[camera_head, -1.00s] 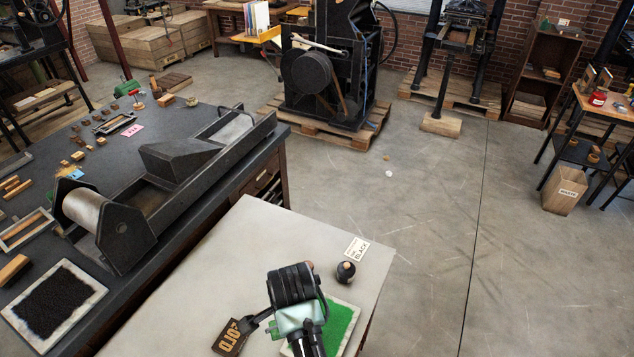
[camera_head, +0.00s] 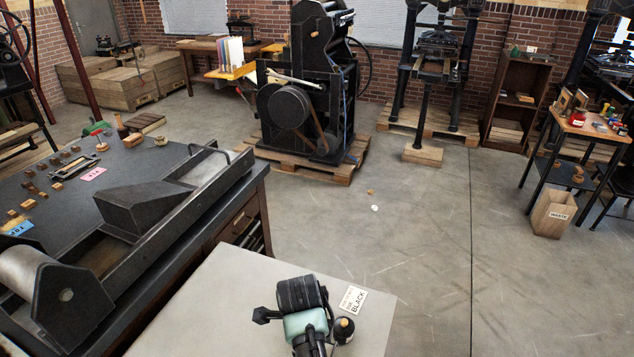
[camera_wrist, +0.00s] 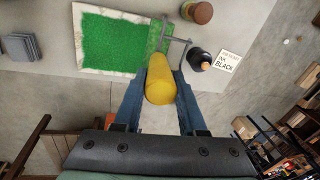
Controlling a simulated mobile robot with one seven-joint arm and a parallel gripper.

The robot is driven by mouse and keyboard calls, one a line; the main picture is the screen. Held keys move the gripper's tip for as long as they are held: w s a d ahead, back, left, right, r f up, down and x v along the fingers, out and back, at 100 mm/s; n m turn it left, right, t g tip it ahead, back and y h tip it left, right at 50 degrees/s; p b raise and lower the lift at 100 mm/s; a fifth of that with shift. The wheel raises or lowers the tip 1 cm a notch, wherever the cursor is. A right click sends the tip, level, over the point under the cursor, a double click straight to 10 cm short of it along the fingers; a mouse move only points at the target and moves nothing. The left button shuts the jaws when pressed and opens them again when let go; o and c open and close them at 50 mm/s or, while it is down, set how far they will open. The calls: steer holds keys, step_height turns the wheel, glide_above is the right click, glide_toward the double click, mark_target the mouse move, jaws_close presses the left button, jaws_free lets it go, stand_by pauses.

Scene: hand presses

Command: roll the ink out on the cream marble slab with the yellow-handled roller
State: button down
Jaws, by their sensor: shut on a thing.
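My gripper (camera_wrist: 161,84) is shut on the yellow handle (camera_wrist: 160,80) of the roller, as the wrist view shows. The roller's metal frame (camera_wrist: 176,40) runs beyond the handle to a green-coated drum (camera_wrist: 160,38), at the right end of the slab. Whether the drum touches the slab is hard to tell. The cream marble slab (camera_wrist: 93,10) lies on the pale tabletop, its middle covered in green ink (camera_wrist: 115,42). In the head view my wrist (camera_head: 305,322) hides the fingers and roller, and the slab does not show.
A black bottle (camera_wrist: 199,60) with a cork-coloured top stands close right of the roller, beside an ink card (camera_wrist: 229,62). A brown round object (camera_wrist: 202,12) is behind it. Grey stacked pieces (camera_wrist: 18,47) lie left. The press bench (camera_head: 180,215) stands left in the head view.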

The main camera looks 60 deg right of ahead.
steer(key=s+a+f+p, duration=0.1)
steer(key=a+f+p, duration=0.1)
steer(key=a, duration=1.3)
steer(key=shift+f, duration=0.3)
steer(key=shift+s+a+f, duration=0.1)
steer(key=shift+f, duration=0.2)
stand_by(0.8)
